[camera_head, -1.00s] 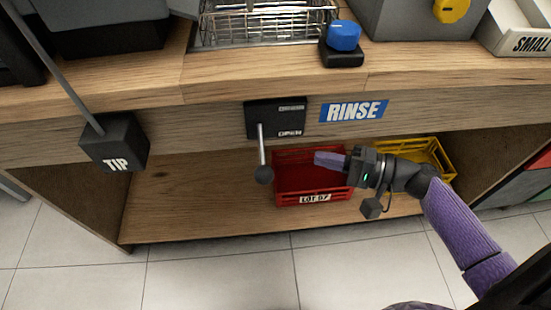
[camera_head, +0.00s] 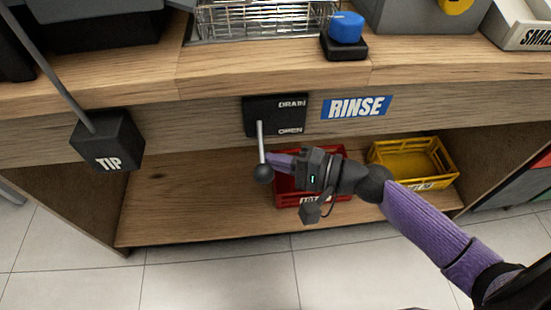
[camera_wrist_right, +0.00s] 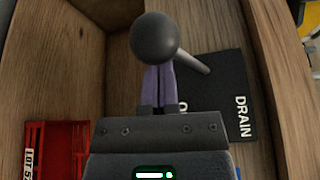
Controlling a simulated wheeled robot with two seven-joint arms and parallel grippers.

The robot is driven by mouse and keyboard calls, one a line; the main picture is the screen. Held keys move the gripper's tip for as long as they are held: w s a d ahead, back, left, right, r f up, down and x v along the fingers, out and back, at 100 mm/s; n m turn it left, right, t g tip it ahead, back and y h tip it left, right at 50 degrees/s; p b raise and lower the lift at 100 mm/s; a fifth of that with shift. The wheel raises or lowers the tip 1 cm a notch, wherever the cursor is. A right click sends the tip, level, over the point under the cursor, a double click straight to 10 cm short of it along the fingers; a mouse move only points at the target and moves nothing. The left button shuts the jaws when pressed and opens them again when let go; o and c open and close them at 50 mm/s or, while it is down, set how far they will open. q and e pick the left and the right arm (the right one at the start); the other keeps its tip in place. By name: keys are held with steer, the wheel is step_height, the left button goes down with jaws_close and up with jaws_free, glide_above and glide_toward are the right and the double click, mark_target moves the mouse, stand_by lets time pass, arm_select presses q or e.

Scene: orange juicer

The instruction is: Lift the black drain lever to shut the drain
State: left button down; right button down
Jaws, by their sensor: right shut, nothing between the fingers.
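The drain lever is a grey rod (camera_head: 260,143) with a black ball knob (camera_head: 264,173), hanging down from a black plate (camera_head: 285,116) marked DRAIN and OPEN on the bench front. My right gripper (camera_head: 272,162) is shut and empty, its purple fingertips right at the knob's right side in the head view. In the right wrist view the knob (camera_wrist_right: 156,38) covers the tips of the closed fingers (camera_wrist_right: 158,88), and the rod (camera_wrist_right: 190,55) runs to the plate (camera_wrist_right: 215,90). I cannot tell whether the fingers touch the knob. My left gripper is not in view.
A red crate (camera_head: 325,200) sits on the shelf behind my right gripper, with a yellow crate (camera_head: 425,165) to its right. A black TIP block (camera_head: 108,140) hangs at left. A blue knob (camera_head: 346,28) and wire basket (camera_head: 255,20) are above. The left shelf is clear.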

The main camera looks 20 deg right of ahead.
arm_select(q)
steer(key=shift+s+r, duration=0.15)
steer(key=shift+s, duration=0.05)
arm_select(e)
steer(key=shift+s, duration=0.1)
